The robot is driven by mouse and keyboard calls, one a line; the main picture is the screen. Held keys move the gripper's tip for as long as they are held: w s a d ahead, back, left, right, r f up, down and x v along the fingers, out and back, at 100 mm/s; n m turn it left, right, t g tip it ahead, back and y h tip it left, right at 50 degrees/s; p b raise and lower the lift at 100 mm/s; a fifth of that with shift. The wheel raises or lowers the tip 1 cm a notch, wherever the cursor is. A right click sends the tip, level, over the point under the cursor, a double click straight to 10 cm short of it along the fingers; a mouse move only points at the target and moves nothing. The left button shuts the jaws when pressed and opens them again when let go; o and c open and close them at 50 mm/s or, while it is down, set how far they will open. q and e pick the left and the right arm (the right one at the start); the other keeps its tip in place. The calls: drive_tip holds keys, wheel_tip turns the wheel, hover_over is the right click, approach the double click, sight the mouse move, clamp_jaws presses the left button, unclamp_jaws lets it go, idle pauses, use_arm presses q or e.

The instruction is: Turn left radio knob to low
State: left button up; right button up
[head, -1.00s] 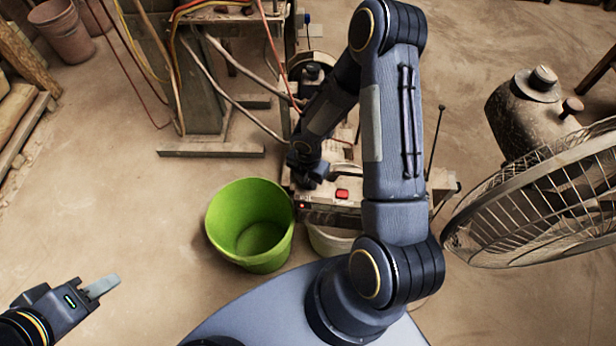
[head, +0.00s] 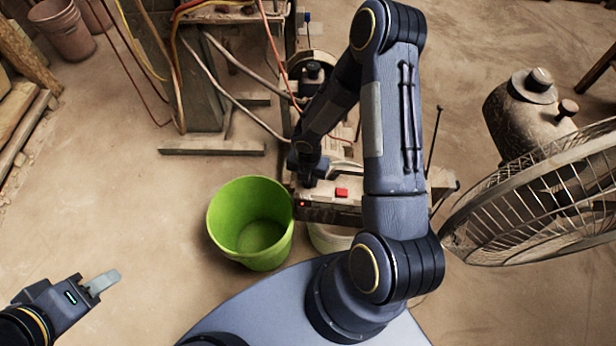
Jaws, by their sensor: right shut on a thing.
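The radio (head: 327,214) is a boxy unit with a red button (head: 341,192) on top and a small red light at its left end. It stands at the middle of the head view, partly hidden behind my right arm. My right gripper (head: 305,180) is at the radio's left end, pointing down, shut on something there. Its fingertips and the left knob are hidden by the gripper and wrist. My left gripper (head: 104,284) is at the lower left, far from the radio and holding nothing visible; its finger gap is not clear.
A green bucket (head: 222,222) stands just left of the radio, and a whitish bucket (head: 330,240) is below it. A large fan (head: 560,190) stands at the right. A thin antenna (head: 432,140) rises right of my arm. The floor at left is open.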

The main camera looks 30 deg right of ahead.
drive_tip(key=o, duration=1)
wheel_tip(320, 180, up, 8)
drive_tip(key=shift+f+p, duration=0.1)
drive_tip(key=shift+p, duration=0.8)
